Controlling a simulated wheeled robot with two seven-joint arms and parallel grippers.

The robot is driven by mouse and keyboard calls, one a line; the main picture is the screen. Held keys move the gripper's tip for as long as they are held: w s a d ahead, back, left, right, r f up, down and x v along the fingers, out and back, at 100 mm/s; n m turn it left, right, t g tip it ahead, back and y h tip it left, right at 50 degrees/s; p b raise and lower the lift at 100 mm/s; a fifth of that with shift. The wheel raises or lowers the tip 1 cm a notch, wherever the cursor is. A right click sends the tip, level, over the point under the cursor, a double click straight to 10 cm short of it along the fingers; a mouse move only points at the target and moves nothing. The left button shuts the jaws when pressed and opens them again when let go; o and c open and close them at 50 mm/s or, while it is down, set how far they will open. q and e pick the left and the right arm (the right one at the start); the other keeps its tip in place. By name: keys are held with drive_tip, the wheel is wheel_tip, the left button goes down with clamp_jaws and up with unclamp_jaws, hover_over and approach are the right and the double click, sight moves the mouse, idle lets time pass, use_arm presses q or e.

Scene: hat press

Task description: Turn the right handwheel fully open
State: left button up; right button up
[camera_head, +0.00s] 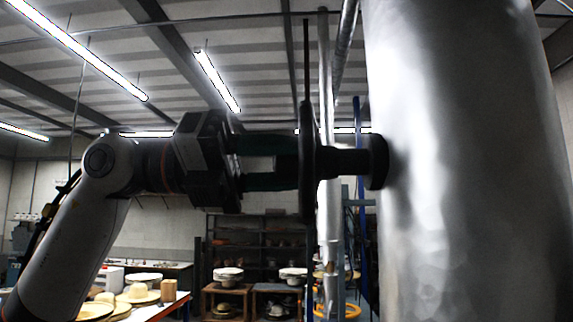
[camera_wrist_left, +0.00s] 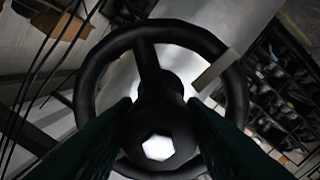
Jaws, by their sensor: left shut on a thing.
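A black handwheel (camera_head: 307,185) is seen edge-on in the head view, on a short dark stem (camera_head: 345,163) joined to a large silver cylinder (camera_head: 470,170). It is the only such wheel I can make out. My left gripper (camera_head: 288,163) reaches it level from the left, with its green fingers at the hub. In the left wrist view the wheel's round rim (camera_wrist_left: 236,95) faces me. The dark green fingers lie on both sides of the hub, which has a pale hexagonal centre (camera_wrist_left: 158,148), and are shut on it. Their exact contact is partly hidden. My right gripper is not in view.
The silver cylinder fills the right side. Vertical pipes (camera_head: 325,90) stand behind the wheel. Farther back are dark shelves (camera_head: 258,240) and a table with several hats (camera_head: 138,294), well below the gripper. A pale grey bar (camera_wrist_left: 213,70) crosses toward the rim.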

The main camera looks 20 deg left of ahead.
use_arm(q)
drive_tip(key=n, duration=0.4)
drive_tip(key=shift+f+n, duration=0.1)
drive_tip(key=shift+n, duration=0.2)
drive_tip(key=n, duration=0.3)
drive_tip(key=shift+n, duration=0.4)
drive_tip(key=n, duration=0.8)
drive_tip(key=shift+n, duration=0.6)
drive_tip(key=o, duration=1)
